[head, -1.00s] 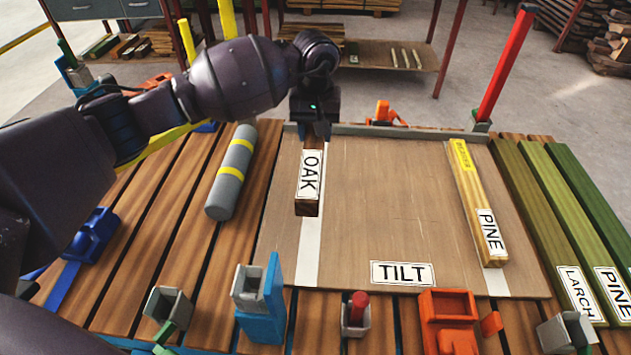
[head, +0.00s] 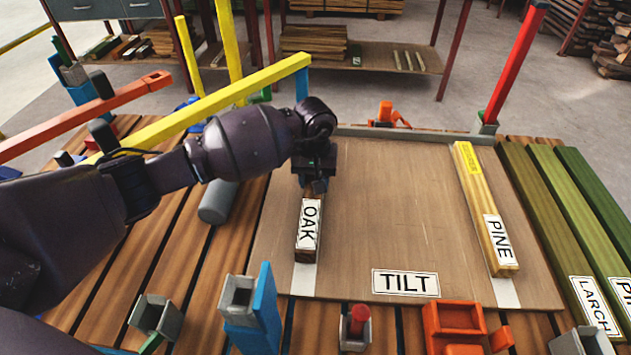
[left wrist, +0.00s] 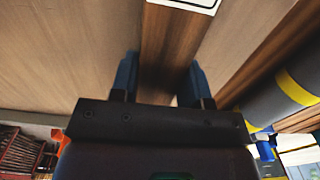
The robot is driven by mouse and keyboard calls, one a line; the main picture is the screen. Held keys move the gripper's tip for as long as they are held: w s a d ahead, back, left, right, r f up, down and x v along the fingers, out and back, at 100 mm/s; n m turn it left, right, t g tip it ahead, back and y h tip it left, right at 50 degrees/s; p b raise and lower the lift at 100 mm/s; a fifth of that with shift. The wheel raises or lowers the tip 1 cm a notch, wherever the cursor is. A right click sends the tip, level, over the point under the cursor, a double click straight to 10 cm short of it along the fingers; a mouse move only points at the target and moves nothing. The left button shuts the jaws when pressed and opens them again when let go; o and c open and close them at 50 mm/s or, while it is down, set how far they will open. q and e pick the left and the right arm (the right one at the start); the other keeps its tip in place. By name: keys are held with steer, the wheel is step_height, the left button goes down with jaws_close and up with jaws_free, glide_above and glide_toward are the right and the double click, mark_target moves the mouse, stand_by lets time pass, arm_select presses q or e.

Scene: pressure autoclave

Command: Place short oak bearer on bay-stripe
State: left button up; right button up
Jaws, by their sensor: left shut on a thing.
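The short oak bearer (head: 306,243), a dark brown block with an OAK label, lies lengthwise over the left white bay-stripe (head: 303,281) of the TILT board. The stripe's near end shows beyond it; I cannot tell whether the bearer touches the board. My left gripper (head: 314,186) is shut on the bearer's far part. In the left wrist view the bearer (left wrist: 172,45) runs between the two blue fingers of the gripper (left wrist: 161,80). My right gripper is not in view.
A PINE bearer (head: 485,215) lies on the right stripe (head: 506,292). A grey cylinder (head: 217,204) lies left of the board (head: 400,200), partly behind my arm. Sockets and an orange bracket (head: 455,322) line the near edge. LARCH and other bearers lie right. The board's middle is clear.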

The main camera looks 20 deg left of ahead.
mark_target(314, 179)
arm_select(q)
steer(key=shift+f, duration=0.5)
steer(key=shift+r, duration=0.1)
steer(key=shift+f, duration=0.2)
steer(key=o, duration=1.2)
step_height(314, 179, up, 11)
steer(key=p, duration=0.3)
steer(key=shift+r, duration=0.65)
